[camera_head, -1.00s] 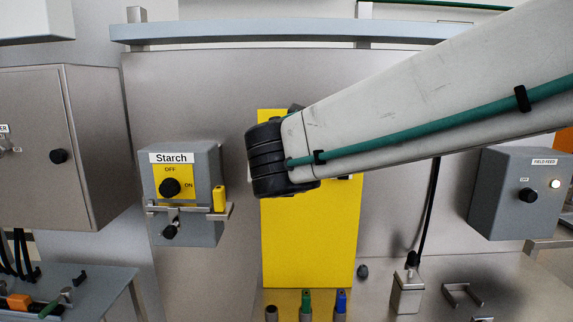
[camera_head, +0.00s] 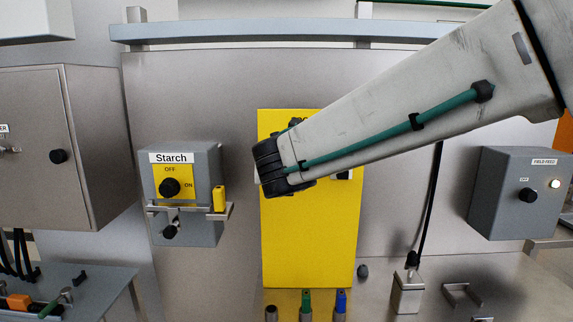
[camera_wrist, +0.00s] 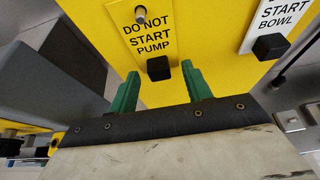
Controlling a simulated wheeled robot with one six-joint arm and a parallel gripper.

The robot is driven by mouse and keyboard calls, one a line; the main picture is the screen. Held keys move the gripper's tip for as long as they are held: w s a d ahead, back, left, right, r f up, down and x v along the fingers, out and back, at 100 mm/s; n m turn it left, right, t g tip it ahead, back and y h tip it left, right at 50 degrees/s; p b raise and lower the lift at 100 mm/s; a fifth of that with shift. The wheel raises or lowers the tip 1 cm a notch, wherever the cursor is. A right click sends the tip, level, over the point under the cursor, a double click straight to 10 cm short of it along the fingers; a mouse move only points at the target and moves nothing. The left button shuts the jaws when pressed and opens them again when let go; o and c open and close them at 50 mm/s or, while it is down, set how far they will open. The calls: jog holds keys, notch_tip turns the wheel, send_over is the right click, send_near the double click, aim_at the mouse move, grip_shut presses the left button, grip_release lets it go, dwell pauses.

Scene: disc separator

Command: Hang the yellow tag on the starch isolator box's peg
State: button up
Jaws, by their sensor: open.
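A yellow tag (camera_wrist: 148,38) reading "DO NOT START PUMP" hangs from a metal peg (camera_wrist: 140,14) on the yellow board in the wrist view. A black block (camera_wrist: 158,68) sits at the tag's lower end. My gripper (camera_wrist: 160,70) is open, its green fingers either side of the block in the picture; I see no contact. In the head view my arm hides the gripper and the tag. The grey starch isolator box (camera_head: 206,166) is left of the board, with a black OFF/ON knob (camera_head: 169,187), a metal bar and a black round end (camera_head: 170,232) below.
The yellow board (camera_head: 310,245) stands behind my arm. A white tag (camera_wrist: 285,14) reading "START BOWL" hangs at its right. A yellow piece (camera_head: 219,199) sits on the starch box's bar. A grey FIELD FEED box (camera_head: 515,215) is at right, a steel cabinet (camera_head: 95,120) at left.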

grip_shut()
jog(key=s, duration=0.7)
dwell(0.6)
jog(key=shift+a, duration=0.1)
